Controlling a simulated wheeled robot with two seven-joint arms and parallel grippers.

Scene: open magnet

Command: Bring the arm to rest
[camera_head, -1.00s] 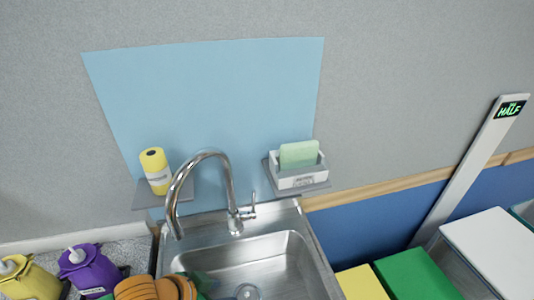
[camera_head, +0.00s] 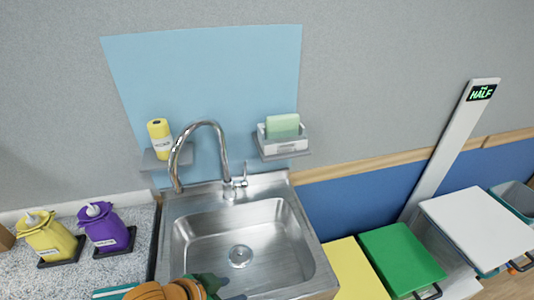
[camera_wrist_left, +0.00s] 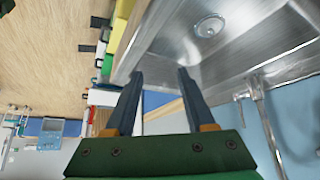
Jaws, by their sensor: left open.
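My left arm (camera_head: 172,290) shows as orange and green parts at the bottom edge of the head view, in front of the sink (camera_head: 182,268). In the left wrist view my left gripper (camera_wrist_left: 160,75) is open, with two dark fingers apart and nothing between them. The fingers show against the sink's metal edge in that view, and I cannot tell how far apart they are from it. My right gripper is in neither view.
A chrome faucet (camera_head: 224,160) rises behind the sink. A yellow bottle (camera_head: 160,140) and a sponge holder (camera_head: 282,142) sit on small wall shelves. Yellow (camera_head: 48,238) and purple (camera_head: 105,230) bottles stand left. Green (camera_head: 400,258) and white (camera_head: 478,228) lids lie right.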

